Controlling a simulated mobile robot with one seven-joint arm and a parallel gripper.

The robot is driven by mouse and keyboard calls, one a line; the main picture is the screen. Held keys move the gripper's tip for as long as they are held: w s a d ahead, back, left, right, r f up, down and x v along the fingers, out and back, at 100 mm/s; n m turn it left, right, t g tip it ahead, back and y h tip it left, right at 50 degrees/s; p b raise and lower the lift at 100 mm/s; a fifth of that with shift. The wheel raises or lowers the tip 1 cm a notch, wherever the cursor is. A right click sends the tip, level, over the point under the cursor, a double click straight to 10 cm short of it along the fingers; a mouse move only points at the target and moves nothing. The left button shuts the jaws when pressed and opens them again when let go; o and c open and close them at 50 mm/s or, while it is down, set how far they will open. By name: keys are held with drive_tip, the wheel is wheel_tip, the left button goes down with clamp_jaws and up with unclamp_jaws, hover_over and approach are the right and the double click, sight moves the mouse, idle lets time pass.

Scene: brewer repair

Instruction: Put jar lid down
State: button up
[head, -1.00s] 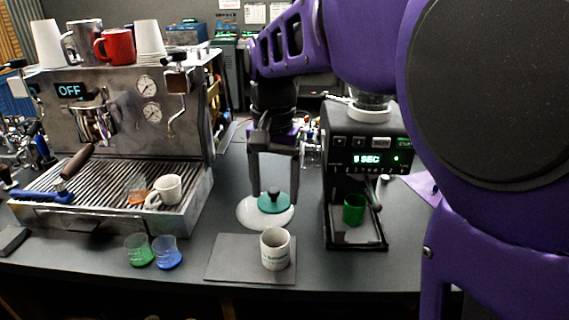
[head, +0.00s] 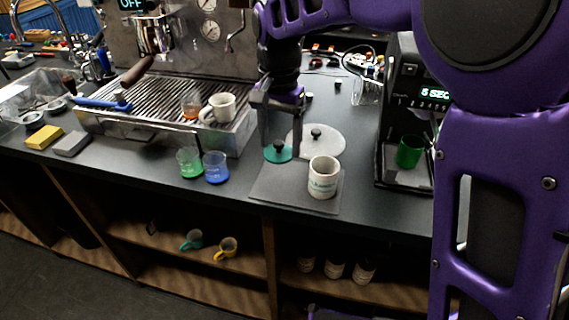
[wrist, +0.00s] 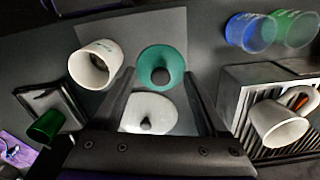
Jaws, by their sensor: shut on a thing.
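A round teal lid with a black knob (head: 278,154) is between the fingertips of my gripper (head: 281,138), which is shut on it. In the wrist view the teal lid (wrist: 160,60) sits between the two finger ends, knob facing the camera. It is over the counter at the back-left edge of the dark mat; I cannot tell whether it touches the surface below. A whitish round lid with a black knob (head: 328,142) lies on the counter just behind and right of it, and also shows in the wrist view (wrist: 152,112).
A white mug (head: 322,180) stands on the dark mat (head: 270,190). Green (head: 189,163) and blue (head: 215,168) cups stand left of the mat. The espresso machine's drip tray (head: 165,105) is further left. The grinder (head: 392,95) with a green cup (head: 409,152) is right.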

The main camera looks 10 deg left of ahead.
sight(280, 177)
wheel_tip(280, 177, down, 7)
drive_tip(key=shift+f+b, duration=0.1)
drive_tip(key=shift+b, duration=0.45)
drive_tip(key=shift+f, duration=0.15)
drive_tip(key=o, duration=1.2)
wheel_tip(280, 177, up, 12)
drive_tip(key=shift+r+p, duration=0.2)
drive_tip(key=shift+p, duration=0.9)
